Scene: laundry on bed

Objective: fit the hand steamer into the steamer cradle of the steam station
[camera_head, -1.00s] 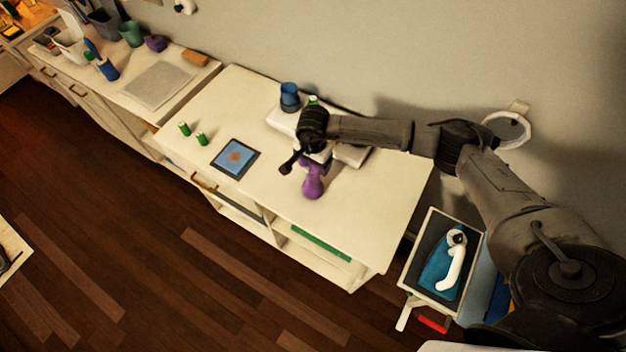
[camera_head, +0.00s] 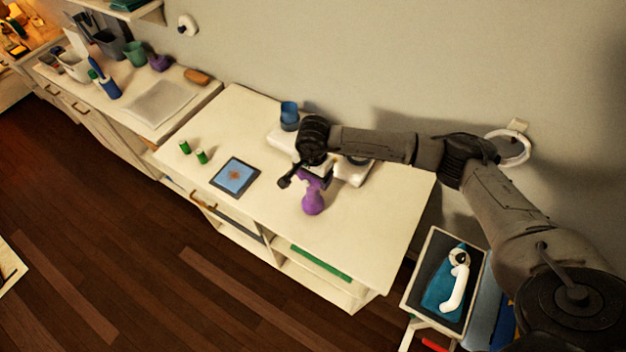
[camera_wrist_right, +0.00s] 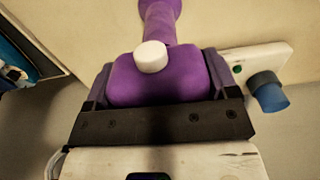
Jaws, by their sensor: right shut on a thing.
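The purple hand steamer (camera_head: 313,201) is held by my right gripper (camera_head: 312,173) over the white table, in front of the steam station. In the right wrist view the steamer (camera_wrist_right: 160,80) has a wide head between the dark fingers, a white button and a handle pointing away. The right gripper (camera_wrist_right: 160,95) is shut on that head. The white steam station (camera_head: 283,140) stands near the wall, with a blue cup-like part (camera_head: 289,116) on its left. My arm covers its middle, so the cradle cannot be made out. My left gripper is not in view.
A tablet (camera_head: 235,177) and two small green-and-white items (camera_head: 202,157) lie on the table (camera_head: 370,230) to the left. A tray (camera_head: 413,290) with a white curved object (camera_head: 455,288) stands at lower right. The table front is clear.

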